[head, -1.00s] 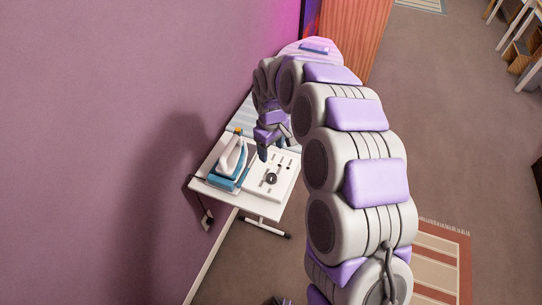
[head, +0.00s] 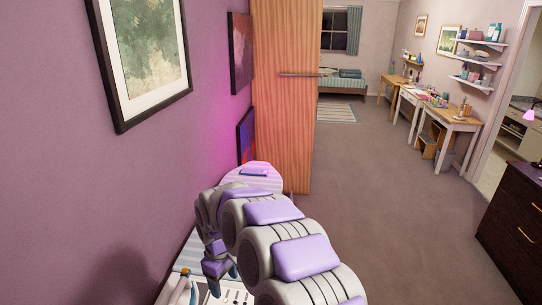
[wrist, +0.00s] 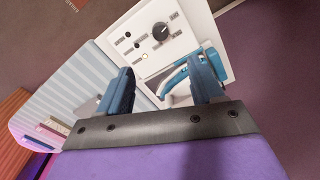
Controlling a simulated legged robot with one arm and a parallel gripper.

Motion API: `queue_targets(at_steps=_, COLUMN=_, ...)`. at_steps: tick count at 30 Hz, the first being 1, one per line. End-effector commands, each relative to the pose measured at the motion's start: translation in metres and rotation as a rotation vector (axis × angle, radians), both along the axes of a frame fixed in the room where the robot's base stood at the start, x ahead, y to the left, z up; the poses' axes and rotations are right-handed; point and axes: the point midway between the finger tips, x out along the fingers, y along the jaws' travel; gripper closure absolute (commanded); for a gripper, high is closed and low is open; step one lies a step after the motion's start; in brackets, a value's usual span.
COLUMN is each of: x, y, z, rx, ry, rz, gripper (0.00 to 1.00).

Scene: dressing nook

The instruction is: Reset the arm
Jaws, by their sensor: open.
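My gripper (wrist: 160,95) is open in the wrist view, its two blue fingers spread apart with nothing held between them. In the head view my gripper (head: 218,280) hangs at the end of my bent arm, low in the picture, above the small stand by the left wall. The white control panel (wrist: 150,42) with a black knob (wrist: 160,31) lies beyond the fingers. A blue and white iron (wrist: 180,78) shows between and behind the fingers. In the head view the iron (head: 180,287) is cut off by the bottom edge.
A striped ironing board (wrist: 65,95) extends from the panel, with small items on its far end. A wooden wardrobe (head: 285,90) stands beyond it. Framed pictures hang on the left wall. The carpet (head: 385,190) to the right is open, up to a dark dresser (head: 515,215).

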Motion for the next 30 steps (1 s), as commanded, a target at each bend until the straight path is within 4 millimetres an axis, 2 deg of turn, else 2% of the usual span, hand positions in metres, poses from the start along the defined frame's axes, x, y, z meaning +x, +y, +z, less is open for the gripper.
queue_targets(at_steps=5, x=-0.021, y=-0.045, z=0.031, rx=0.01, ry=0.017, rz=-0.094, gripper=0.34)
queue_targets(at_steps=9, x=-0.048, y=-0.088, z=0.056, rx=0.013, ry=0.034, rz=-0.192, gripper=0.34)
queue_targets(at_steps=15, x=-0.093, y=-0.145, z=0.079, rx=-0.002, ry=0.057, rz=-0.341, gripper=0.34)
queue_targets(at_steps=21, x=-0.146, y=-0.197, z=0.094, rx=-0.024, ry=0.072, rz=-0.509, gripper=0.34)
queue_targets(at_steps=30, x=-0.24, y=-0.263, z=0.095, rx=-0.064, ry=0.1, rz=-0.791, gripper=0.34)
